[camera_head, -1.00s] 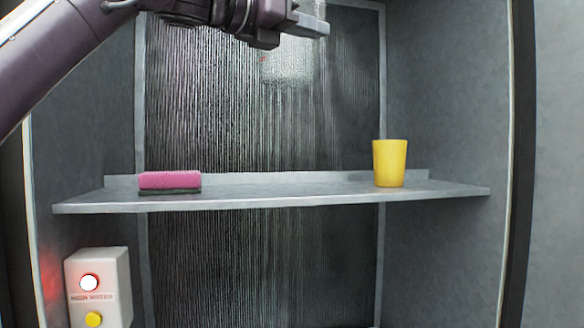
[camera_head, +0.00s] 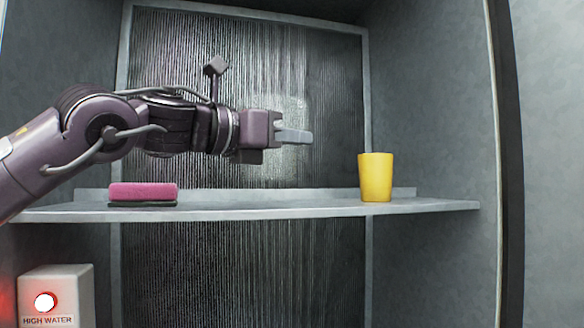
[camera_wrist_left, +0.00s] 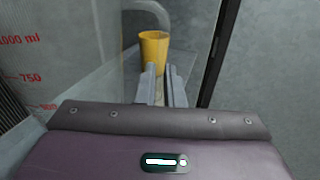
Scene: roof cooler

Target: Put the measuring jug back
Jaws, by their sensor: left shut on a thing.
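The measuring jug is clear, with red volume marks, and fills the left of the left wrist view (camera_wrist_left: 35,70). In the head view it is a faint pale shape (camera_head: 292,162) around and below the fingers, hard to outline against the ribbed panel. My left gripper (camera_head: 300,136) is shut on the jug and holds it above the shelf (camera_head: 270,207), left of the yellow cup. Its fingers (camera_wrist_left: 164,88) show in the left wrist view; the exact grip point on the jug is unclear. My right gripper is out of view.
A yellow cup (camera_head: 375,178) stands on the shelf's right part; it also shows in the left wrist view (camera_wrist_left: 154,50). A pink sponge (camera_head: 143,192) lies at the left. The shelf between them looks clear. A white box marked HIGH WATER (camera_head: 75,290) is below left.

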